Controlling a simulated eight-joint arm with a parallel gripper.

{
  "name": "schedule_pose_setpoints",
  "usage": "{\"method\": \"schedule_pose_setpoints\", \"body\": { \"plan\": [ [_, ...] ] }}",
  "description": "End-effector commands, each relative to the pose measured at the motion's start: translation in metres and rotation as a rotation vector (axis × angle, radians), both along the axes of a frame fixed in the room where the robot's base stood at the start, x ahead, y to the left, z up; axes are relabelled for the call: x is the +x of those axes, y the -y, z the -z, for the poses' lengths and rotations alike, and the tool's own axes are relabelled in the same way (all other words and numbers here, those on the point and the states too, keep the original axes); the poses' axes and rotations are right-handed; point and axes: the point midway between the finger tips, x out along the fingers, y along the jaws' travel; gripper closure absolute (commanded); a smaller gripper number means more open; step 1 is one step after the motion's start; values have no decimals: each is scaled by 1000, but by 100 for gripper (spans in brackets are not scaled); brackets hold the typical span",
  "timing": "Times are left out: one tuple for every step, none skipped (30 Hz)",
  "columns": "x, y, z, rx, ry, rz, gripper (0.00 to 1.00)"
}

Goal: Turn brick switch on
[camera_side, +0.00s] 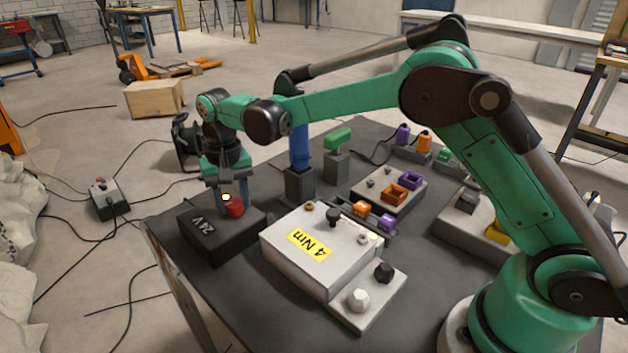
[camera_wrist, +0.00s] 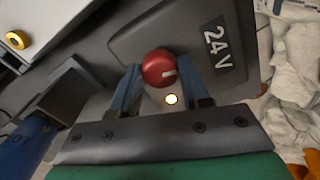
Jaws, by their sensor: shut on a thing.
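The black power brick (camera_side: 207,238) marked 24V lies on the dark table at the left in the side view. It also shows in the wrist view (camera_wrist: 195,25). Its switch is a round red knob (camera_wrist: 158,66) with a white mark near its right edge in the wrist view; the knob also shows in the side view (camera_side: 236,209). My gripper (camera_wrist: 161,75) is shut on the red knob, with a blue-grey finger on each side. A small round lamp (camera_wrist: 171,99) beside the knob looks bright whitish-yellow, and it also shows in the side view (camera_side: 227,198).
A white box (camera_side: 318,262) labelled 4 Nm stands right of the brick. The table edge is close left of the brick.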

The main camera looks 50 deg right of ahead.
Motion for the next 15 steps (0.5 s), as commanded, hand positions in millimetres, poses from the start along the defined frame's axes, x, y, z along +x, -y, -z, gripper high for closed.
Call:
{"method": "schedule_pose_setpoints", "body": {
  "plan": [
    [0,0,-1,0,1,36,100],
    [0,0,-1,0,1,61,100],
    [0,0,-1,0,1,91,100],
    [0,0,-1,0,1,113,100],
    [0,0,-1,1,1,134,100],
    [0,0,-1,0,1,160,100],
    [0,0,-1,0,1,179,100],
    [0,0,-1,0,1,196,100],
    [0,0,-1,0,1,217,100],
    [0,0,-1,0,1,232,100],
    [0,0,-1,0,1,245,100],
    [0,0,-1,0,1,262,100],
    [0,0,-1,0,2,273,100],
    [0,0,-1,0,2,282,100],
    [0,0,-1,0,2,295,100]
  ]
}}
